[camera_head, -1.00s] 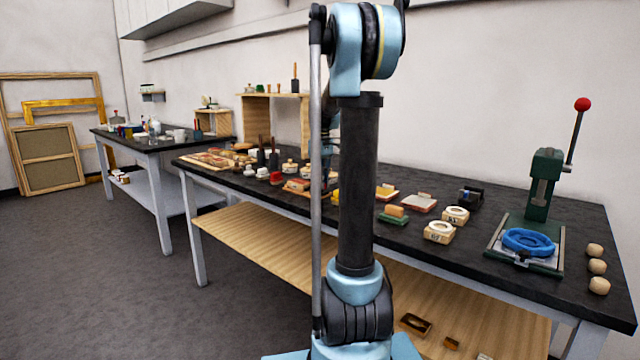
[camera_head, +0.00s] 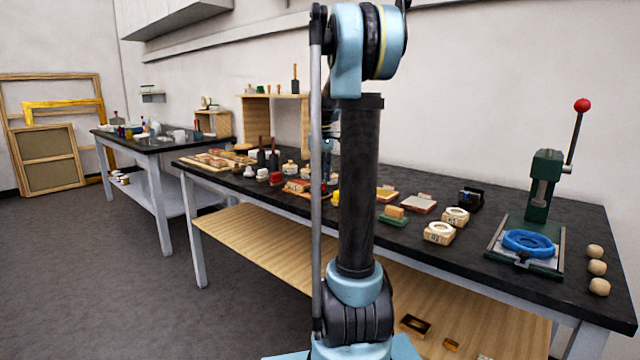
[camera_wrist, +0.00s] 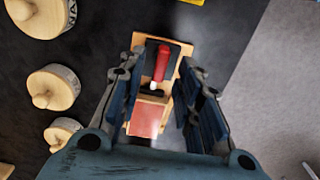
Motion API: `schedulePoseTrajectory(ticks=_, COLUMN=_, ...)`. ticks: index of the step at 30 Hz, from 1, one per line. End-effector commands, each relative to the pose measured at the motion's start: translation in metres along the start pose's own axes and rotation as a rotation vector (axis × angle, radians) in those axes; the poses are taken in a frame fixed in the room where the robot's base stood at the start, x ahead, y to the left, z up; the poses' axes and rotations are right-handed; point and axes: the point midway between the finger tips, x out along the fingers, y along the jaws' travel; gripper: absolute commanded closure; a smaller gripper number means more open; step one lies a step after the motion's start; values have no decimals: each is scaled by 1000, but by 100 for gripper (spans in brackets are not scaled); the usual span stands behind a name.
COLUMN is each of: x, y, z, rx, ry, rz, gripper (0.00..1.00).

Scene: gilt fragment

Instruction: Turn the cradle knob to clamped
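The cradle (camera_wrist: 147,118) is a small wooden block with a black plate and a reddish pad, seen in the wrist view. Its knob (camera_wrist: 161,64) looks like a red bar on the black plate, lying roughly along the block's length. My gripper (camera_wrist: 163,75) is open, with one finger on each side of the block and knob. A gap shows between the fingers and the red bar. I cannot tell the height of the fingertips over it. In the head view the cradle (camera_head: 298,187) sits on the dark bench, and my arm hides most of the gripper.
Round wooden-lidded pots (camera_wrist: 54,90) stand left of the cradle in the wrist view. The bench (camera_head: 590,225) edge and the grey floor lie to its right. A green press (camera_head: 541,190) with a blue ring stands at the bench's right end, beside several wooden balls (camera_head: 598,267).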

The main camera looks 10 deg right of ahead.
Motion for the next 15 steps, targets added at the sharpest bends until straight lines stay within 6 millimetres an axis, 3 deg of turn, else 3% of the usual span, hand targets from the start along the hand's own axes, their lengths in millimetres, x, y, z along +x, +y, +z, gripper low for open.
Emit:
schedulePoseTrajectory(ticks=9, x=-59, y=0, z=-1, rx=0, ry=0, rz=0, gripper=68)
schedulePoseTrajectory(ticks=15, x=-84, y=1, z=-1, rx=0, ry=0, rz=0, gripper=68)
